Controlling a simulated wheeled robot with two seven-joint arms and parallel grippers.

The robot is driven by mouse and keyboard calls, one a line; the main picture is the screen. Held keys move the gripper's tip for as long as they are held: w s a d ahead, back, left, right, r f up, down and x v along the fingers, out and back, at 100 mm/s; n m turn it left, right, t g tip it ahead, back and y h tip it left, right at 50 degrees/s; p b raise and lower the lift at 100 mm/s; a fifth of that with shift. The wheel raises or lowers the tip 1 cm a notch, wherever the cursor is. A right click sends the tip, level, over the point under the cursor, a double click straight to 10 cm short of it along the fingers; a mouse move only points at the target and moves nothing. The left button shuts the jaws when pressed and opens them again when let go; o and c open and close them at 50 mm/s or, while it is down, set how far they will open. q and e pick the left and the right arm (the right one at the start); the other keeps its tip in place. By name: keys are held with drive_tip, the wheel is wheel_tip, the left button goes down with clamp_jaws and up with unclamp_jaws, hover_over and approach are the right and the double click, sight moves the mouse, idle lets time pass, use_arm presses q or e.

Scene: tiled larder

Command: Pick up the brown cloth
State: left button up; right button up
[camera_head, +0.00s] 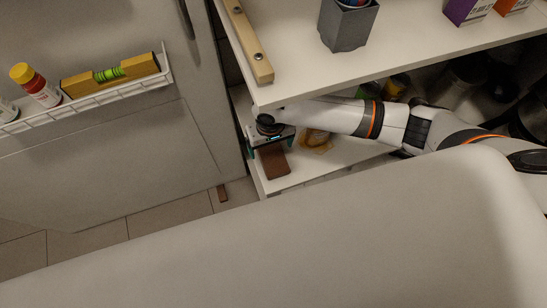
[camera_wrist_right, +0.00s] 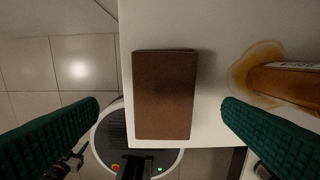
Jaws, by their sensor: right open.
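The brown cloth (camera_head: 276,165) is a flat, folded rectangle lying on the lower white shelf (camera_head: 300,172), close to its left end. In the right wrist view the cloth (camera_wrist_right: 165,95) lies near the shelf edge, between my two green fingers and apart from both. My right gripper (camera_head: 271,149) is open and empty above the cloth, and hides its far part in the head view. Its fingertips stand on either side of the cloth in the wrist view (camera_wrist_right: 162,106). My left gripper is not in view.
An amber bottle (camera_wrist_right: 285,82) lies in a yellowish puddle (camera_wrist_right: 262,55) right of the cloth. The upper shelf (camera_head: 300,60) overhangs my right arm and carries a grey pot (camera_head: 348,28). A fridge door (camera_head: 110,140) with a wire rack (camera_head: 90,98) stands at left.

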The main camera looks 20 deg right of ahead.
sight(274, 157)
drive_tip(key=f, duration=0.5)
drive_tip(key=shift+s+d+f, duration=0.3)
drive_tip(key=shift+f, duration=0.1)
